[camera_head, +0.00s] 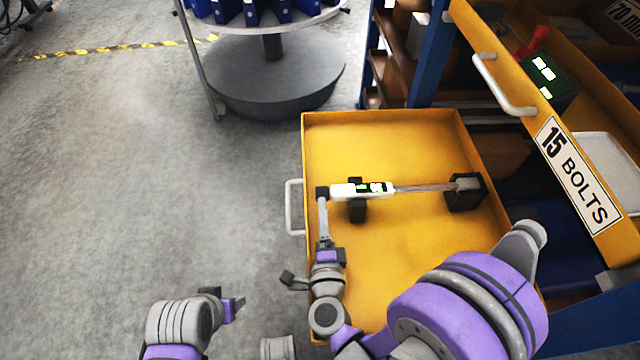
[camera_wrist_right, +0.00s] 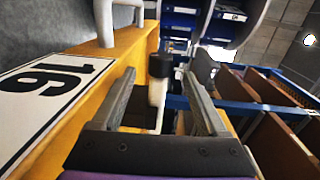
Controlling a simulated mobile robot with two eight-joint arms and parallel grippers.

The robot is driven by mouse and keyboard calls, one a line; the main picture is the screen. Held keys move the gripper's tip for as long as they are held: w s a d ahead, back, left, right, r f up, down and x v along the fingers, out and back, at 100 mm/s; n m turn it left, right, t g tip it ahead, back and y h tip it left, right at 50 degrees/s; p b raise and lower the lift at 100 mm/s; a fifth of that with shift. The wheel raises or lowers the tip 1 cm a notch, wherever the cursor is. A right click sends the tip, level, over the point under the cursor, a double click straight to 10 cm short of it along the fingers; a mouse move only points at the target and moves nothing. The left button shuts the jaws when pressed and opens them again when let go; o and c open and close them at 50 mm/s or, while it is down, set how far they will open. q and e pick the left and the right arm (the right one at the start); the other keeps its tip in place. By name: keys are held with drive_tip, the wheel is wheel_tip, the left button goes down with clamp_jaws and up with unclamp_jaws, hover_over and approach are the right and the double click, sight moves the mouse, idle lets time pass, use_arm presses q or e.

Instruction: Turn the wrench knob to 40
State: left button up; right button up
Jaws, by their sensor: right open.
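The wrench (camera_head: 408,188) lies level across two black supports (camera_head: 465,192) in the yellow drawer. It has a white handle with a green display (camera_head: 376,188), whose digits are too small to read, and a metal shaft to the right. Its black knob (camera_head: 322,192) is at the handle's left end. My right gripper (camera_head: 323,205) is at the knob. In the right wrist view, the knob (camera_wrist_right: 160,65) shows between the tips of my open right gripper (camera_wrist_right: 161,75), with gaps on both sides. My left gripper (camera_head: 235,306) is left of the drawer, its jaws unclear.
The yellow drawer (camera_head: 400,130) has a white pull handle (camera_head: 289,207) on its left side. An upper drawer labelled 15 BOLTS (camera_head: 576,175) juts out at the right. A round carousel (camera_head: 265,75) with blue bins stands behind. The floor at left is clear.

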drive_tip(key=w, duration=0.9)
drive_tip(key=shift+w+f, duration=0.25)
drive_tip(key=shift+w, duration=0.1)
clamp_jaws()
